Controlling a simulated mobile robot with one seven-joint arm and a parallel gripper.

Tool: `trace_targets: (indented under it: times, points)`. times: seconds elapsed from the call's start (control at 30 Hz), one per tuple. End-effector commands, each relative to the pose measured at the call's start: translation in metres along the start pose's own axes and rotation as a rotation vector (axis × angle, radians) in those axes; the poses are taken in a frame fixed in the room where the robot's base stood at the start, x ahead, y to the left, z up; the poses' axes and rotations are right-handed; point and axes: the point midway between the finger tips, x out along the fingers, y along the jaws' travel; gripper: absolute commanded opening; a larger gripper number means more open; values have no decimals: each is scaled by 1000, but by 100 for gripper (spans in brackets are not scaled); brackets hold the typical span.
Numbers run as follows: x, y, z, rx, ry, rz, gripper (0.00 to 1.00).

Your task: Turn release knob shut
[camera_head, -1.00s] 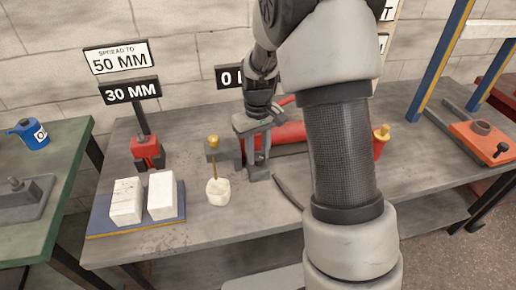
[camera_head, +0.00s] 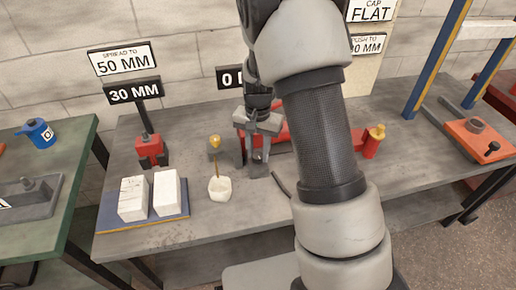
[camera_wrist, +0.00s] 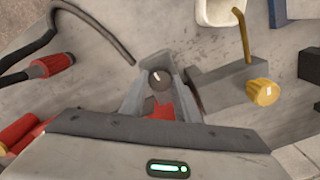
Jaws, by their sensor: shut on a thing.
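The release knob (camera_wrist: 160,79) shows in the wrist view as a small dark round knob with a white mark on its face. My gripper (camera_wrist: 159,84) has one finger on each side of it and is shut on it. In the head view my gripper (camera_head: 257,168) points down at the bench beside a grey block, and its fingers mostly hide the knob. A red body (camera_wrist: 160,106) shows between the fingers. A red cylinder (camera_head: 371,142) with a brass end lies behind my arm, which hides its middle.
Two white blocks (camera_head: 166,192) sit on a blue tray (camera_head: 176,221). A black hose (camera_wrist: 108,28) and a red-handled part (camera_wrist: 52,65) lie nearby.

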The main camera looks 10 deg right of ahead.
Motion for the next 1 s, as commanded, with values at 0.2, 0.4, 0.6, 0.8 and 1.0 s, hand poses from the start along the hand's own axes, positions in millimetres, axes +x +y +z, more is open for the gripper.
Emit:
trace_targets:
  times: [0.2,0.4,0.6,0.8,1.0]
  points:
    - [-1,0,0,77,2,-1,7]
    - [-1,0,-1,105,2,-2,7]
    - [-1,0,-1,109,2,-2,7]
    - [-1,0,-1,109,2,-2,32]
    - [0,0,0,108,1,-1,48]
